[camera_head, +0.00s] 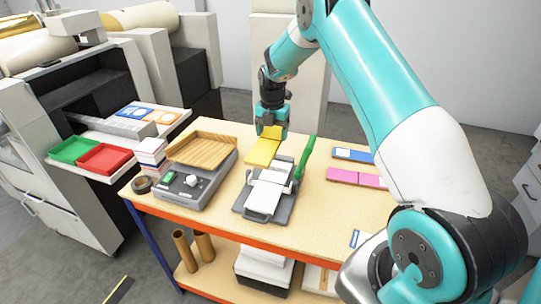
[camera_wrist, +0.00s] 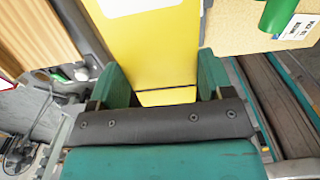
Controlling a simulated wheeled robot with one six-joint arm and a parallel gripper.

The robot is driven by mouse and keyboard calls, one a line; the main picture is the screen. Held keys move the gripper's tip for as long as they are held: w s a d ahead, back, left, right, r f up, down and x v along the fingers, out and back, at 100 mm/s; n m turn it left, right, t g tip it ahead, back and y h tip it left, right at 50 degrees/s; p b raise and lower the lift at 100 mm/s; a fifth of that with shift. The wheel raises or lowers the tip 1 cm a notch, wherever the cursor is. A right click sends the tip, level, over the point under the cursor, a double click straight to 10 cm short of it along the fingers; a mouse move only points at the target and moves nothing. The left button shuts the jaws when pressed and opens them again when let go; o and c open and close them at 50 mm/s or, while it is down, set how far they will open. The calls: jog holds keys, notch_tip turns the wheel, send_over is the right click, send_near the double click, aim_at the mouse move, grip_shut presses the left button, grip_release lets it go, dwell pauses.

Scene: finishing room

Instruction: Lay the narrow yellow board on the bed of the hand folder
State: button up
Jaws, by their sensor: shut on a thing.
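The narrow yellow board (camera_head: 262,152) is in my gripper (camera_head: 270,134), at the far end of the hand folder (camera_head: 266,201). In the wrist view the board (camera_wrist: 155,45) runs away between the two teal fingers of my gripper (camera_wrist: 162,82), with a white patch on it. The hand folder is a grey device with a pale bed and a raised green lever (camera_head: 306,157) on its right. The board's near end shows close to the folder's far edge; I cannot tell whether they touch. The gripped end is partly hidden by the fingers.
A wooden tray (camera_head: 201,149) rests on a grey scale-like device (camera_head: 193,183) left of the folder. Blue (camera_head: 352,155) and pink (camera_head: 356,178) boards lie to the right. Green (camera_head: 74,150) and red (camera_head: 103,158) trays stand on a side shelf.

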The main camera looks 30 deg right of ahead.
jog(key=b, duration=0.8)
send_near(272, 180)
jog(key=shift+f+b, duration=2.85)
jog(key=shift+f, duration=0.3)
jog(key=shift+f, duration=0.15)
jog(key=shift+f+b, duration=0.25)
jog(key=shift+b, duration=0.05)
jog(key=o, duration=1)
jog(key=shift+c, duration=0.2)
notch_tip(272, 180, up, 16)
jog(key=b, duration=0.4)
jog(key=shift+r, duration=0.7)
